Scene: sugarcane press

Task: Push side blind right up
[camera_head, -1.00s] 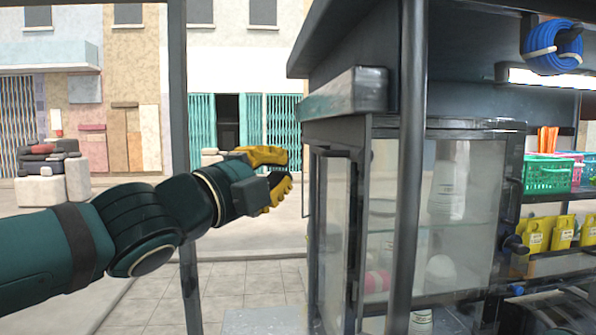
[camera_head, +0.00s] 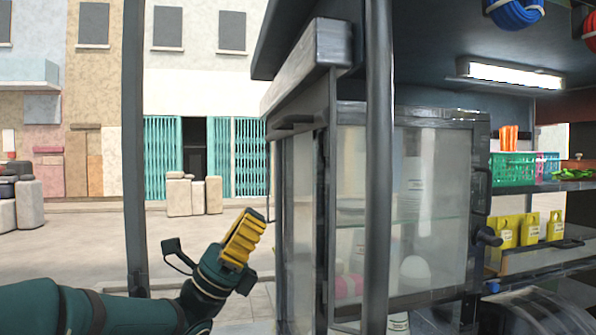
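A long dark grey slanted panel (camera_head: 308,68) hangs at the stall's left side, under the roof edge; it may be the side blind, but I cannot tell for certain. A thin dark handle-like bar (camera_head: 290,126) shows just below it. My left gripper (camera_head: 246,232) has yellow ribbed fingers pointing up and slightly right. It is below and left of the panel, apart from it, in front of the street. One finger hides the other, so its opening is unclear. No held object shows. My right gripper is not in view.
A glass cabinet (camera_head: 400,200) stands right of my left gripper, behind a dark vertical post (camera_head: 378,180). Another post (camera_head: 134,150) stands at left. Shelves at right hold a green basket (camera_head: 512,170) and yellow containers (camera_head: 530,229). Open street lies between the posts.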

